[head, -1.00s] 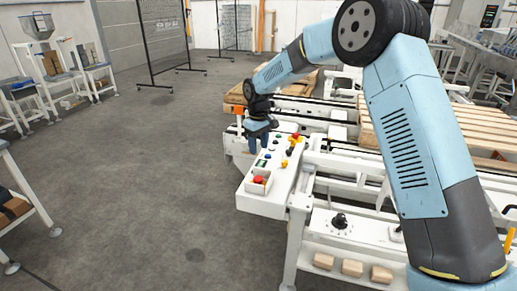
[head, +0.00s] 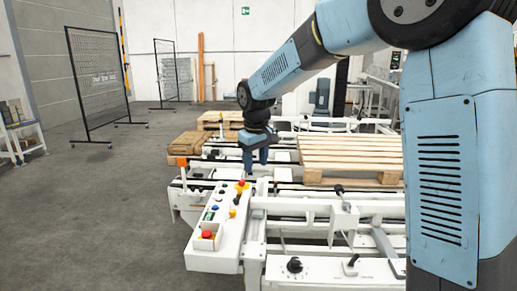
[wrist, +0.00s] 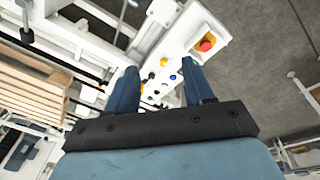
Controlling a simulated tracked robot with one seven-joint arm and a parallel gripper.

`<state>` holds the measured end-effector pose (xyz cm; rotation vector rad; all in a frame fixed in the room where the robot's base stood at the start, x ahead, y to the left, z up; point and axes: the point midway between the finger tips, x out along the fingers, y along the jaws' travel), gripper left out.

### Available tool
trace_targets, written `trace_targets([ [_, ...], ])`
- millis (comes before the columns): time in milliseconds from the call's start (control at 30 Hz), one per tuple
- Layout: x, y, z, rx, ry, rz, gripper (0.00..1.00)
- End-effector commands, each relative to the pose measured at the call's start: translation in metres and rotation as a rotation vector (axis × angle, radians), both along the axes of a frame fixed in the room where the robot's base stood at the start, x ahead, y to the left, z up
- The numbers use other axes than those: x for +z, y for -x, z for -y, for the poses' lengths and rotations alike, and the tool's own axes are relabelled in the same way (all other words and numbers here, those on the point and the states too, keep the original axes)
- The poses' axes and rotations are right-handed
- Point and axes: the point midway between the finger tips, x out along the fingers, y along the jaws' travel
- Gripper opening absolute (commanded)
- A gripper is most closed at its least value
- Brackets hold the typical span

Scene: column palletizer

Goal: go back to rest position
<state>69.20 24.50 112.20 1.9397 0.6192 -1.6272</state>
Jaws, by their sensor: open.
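My gripper (head: 254,162) hangs at the end of my blue arm, above the far end of the white control panel (head: 226,228). In the wrist view my gripper (wrist: 165,92) shows its two blue fingers apart, with nothing between them but the panel's buttons behind. The fingers look clear of the panel. The panel carries a red emergency button (head: 207,235) at its near end, and several small coloured buttons and knobs farther back. The red emergency button also shows in the wrist view (wrist: 205,44), to the right of the fingers.
White conveyor frames (head: 322,207) lie right of the panel. A wooden pallet (head: 350,152) rests on them, and brown boards (head: 195,144) lie farther left. Dark mesh fences (head: 98,78) stand at the back left. The grey floor (head: 90,220) on the left is open.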

Motion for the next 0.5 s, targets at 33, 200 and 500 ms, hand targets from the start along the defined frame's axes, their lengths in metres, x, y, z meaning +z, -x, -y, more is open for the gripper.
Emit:
trace_targets([
  [33, 0.011, 0.009, 0.015, -0.027, -0.005, 0.015, 0.52],
  [200, 0.038, 0.041, 0.059, -0.115, -0.022, 0.055, 0.52],
  [500, 0.069, 0.105, 0.129, -0.273, -0.062, 0.124, 0.52],
])
